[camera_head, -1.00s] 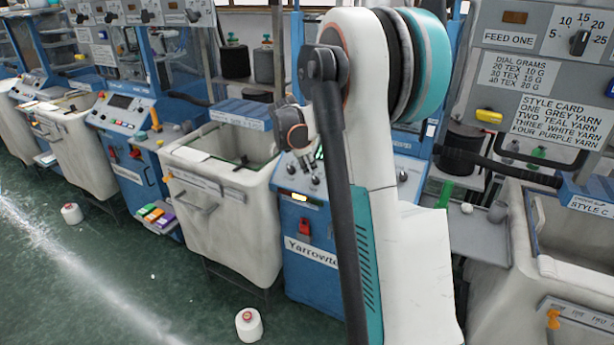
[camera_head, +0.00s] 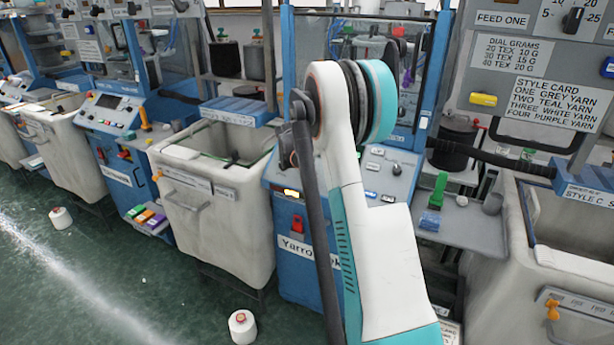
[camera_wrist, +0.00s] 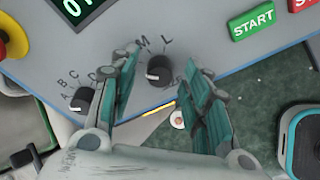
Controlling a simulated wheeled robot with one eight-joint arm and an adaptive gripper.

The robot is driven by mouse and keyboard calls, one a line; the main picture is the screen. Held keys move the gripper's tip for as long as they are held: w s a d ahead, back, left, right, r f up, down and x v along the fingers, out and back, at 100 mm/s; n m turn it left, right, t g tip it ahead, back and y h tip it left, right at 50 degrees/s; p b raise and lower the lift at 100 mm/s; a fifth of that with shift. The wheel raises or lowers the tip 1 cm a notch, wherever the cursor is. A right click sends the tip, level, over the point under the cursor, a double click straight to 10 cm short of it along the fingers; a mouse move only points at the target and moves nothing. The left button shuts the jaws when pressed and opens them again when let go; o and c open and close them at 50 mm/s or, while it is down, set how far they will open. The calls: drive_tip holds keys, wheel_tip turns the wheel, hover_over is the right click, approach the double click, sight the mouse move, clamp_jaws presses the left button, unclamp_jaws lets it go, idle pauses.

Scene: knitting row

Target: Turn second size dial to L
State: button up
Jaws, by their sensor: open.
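In the wrist view a black size dial (camera_wrist: 159,70) sits on a grey panel, with the letters M and L printed above it. Other lettering around it is partly covered by my fingers. A pale mark shows on its left part; I cannot tell which letter it points at. My gripper (camera_wrist: 162,62) is open, with one teal finger on each side of this dial; contact cannot be made out. Another black dial (camera_wrist: 82,99) with A, B, C lettering lies to the left, outside the fingers. In the head view my arm hides the gripper.
A green START button (camera_wrist: 252,20) lies to the right on the panel and a red and yellow knob (camera_wrist: 12,38) to the left. In the head view a fabric bin (camera_head: 215,205) stands left of the blue machine (camera_head: 300,240). A yarn cone (camera_head: 242,326) is on the floor.

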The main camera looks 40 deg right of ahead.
drive_tip(key=shift+f, duration=0.1)
drive_tip(key=shift+c, duration=0.6)
clamp_jaws()
drive_tip(key=m, duration=0.4)
drive_tip(key=shift+m+t, duration=0.3)
drive_tip(key=shift+t, duration=0.1)
drive_tip(key=m, duration=0.4)
drive_tip(key=shift+s+f, duration=0.1)
drive_tip(key=m+h, duration=0.1)
drive_tip(key=m, duration=0.4)
drive_tip(key=shift+a+t, duration=0.1)
drive_tip(key=shift+t, duration=0.2)
drive_tip(key=shift+f+m, duration=0.1)
drive_tip(key=shift+m, duration=1.8)
